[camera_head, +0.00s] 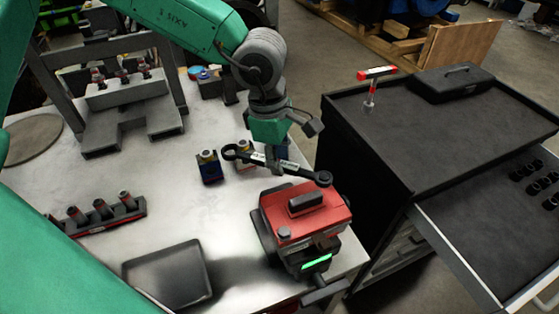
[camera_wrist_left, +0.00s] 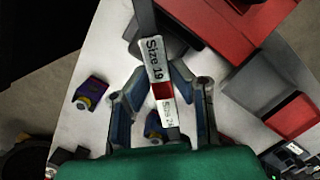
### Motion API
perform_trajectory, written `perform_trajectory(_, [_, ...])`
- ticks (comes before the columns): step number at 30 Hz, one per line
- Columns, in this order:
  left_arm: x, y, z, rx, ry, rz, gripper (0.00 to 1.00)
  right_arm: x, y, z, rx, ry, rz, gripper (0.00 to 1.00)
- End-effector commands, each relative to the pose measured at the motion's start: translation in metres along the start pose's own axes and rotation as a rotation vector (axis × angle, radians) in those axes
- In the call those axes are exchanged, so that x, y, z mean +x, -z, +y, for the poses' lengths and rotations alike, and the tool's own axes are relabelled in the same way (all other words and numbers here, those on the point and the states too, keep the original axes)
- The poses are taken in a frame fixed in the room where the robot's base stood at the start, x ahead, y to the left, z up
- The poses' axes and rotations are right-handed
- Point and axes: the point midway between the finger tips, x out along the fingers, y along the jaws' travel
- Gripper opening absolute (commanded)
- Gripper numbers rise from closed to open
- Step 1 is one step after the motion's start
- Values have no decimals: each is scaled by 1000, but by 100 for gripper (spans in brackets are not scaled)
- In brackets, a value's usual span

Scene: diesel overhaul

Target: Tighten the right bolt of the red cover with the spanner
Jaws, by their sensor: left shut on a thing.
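The spanner (camera_head: 252,158) is a dark bar with ring ends and pale size labels. My left gripper (camera_head: 273,165) is shut on its middle and holds it roughly level. In the left wrist view, the spanner (camera_wrist_left: 158,88) lies between the two fingers of the gripper (camera_wrist_left: 162,76). The red cover (camera_head: 325,204) sits on a dark block at the table's right edge and also shows in the wrist view (camera_wrist_left: 235,35). A grey bolt head (camera_head: 285,233) shows at the near left corner.
A black tray (camera_head: 168,275) and a rack of dark cylinders (camera_head: 102,212) are on the left table. A dark tool cabinet (camera_head: 440,120) with an open drawer stands right, bearing a red-white tool (camera_head: 376,73).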

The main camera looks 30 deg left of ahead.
Motion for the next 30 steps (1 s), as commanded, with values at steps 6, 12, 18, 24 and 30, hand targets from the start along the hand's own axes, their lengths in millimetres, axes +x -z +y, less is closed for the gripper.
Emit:
perform_trajectory(6, [0,-1,4,33,4,0,0,0,0,0,0,0,0,41])
perform_trajectory(12, [0,-2,19,194,28,1,0,0,0,0,0,0,0,41])
perform_trajectory(18, [0,-3,21,232,33,1,0,0,0,0,0,0,0,41])
perform_trajectory(24, [0,-3,23,249,36,1,0,0,0,0,0,0,0,41])
perform_trajectory(30, [1,-9,38,415,61,2,0,0,0,0,0,0,0,41])
